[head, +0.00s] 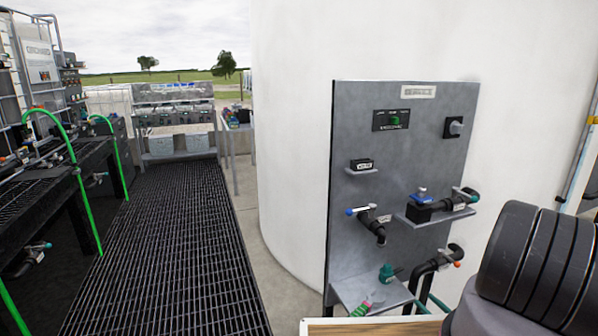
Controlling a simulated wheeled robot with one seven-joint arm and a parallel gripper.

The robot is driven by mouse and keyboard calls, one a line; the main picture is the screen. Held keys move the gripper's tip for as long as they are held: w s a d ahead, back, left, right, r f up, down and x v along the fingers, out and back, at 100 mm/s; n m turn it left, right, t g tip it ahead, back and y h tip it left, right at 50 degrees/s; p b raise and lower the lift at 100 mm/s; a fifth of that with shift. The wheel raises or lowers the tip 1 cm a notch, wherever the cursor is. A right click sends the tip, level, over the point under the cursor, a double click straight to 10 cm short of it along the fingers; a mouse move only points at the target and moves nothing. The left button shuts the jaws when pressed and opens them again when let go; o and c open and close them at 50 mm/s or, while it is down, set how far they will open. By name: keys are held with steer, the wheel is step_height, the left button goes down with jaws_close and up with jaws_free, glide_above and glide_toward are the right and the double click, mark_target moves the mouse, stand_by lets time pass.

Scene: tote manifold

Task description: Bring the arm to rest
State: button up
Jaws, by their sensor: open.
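A dark, ribbed, rounded part of my arm (540,265) fills the lower right corner of the head view, with a pale grey part of it (488,312) below and to its left. It covers the area right of the panel's lower edge. My gripper and its fingers are not in view, so I cannot see whether they touch anything.
A grey panel (360,235) with valves, pipes and a small shelf (372,293) stands just left of my arm, before a large white tank (290,120). A dark grated walkway (165,240) runs clear at left, beside black racks (60,185) with green hoses.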

steer(key=w+a+r+n+g+y, duration=0.2)
steer(key=w+r+n+g+y, duration=0.15)
steer(key=r, duration=0.55)
steer(key=w+a+r+n+g+y, duration=0.2)
steer(key=w+r+n, duration=0.15)
steer(key=r, duration=0.55)
steer(key=w+a+r+n+g+y, duration=0.2)
steer(key=a+r+n+g, duration=0.15)
steer(key=r, duration=0.65)
steer(key=s+a+r+n+g, duration=0.1)
steer(key=a+r+n+g, duration=0.35)
steer(key=r, duration=0.65)
steer(key=s+a+r+n+g+h, duration=0.1)
steer(key=s+a+r+n+h, duration=0.25)
steer(key=s+r, duration=0.4)
steer(key=s+a+r+n+g+h, duration=0.1)
steer(key=s+a+r+n+h, duration=0.3)
steer(key=r, duration=0.7)
steer(key=s+r+n+t+h, duration=0.2)
steer(key=s+r, duration=0.3)
steer(key=s, duration=0.3)
steer(key=s+r+n+t+h, duration=0.2)
steer(key=s+r+t, duration=0.2)
steer(key=s, duration=0.5)
steer(key=shift+r+n+h, duration=0.35)
steer(key=shift+r+h, duration=0.05)
steer(key=shift+r, duration=0.45)
steer(key=shift+s+a, duration=0.1)
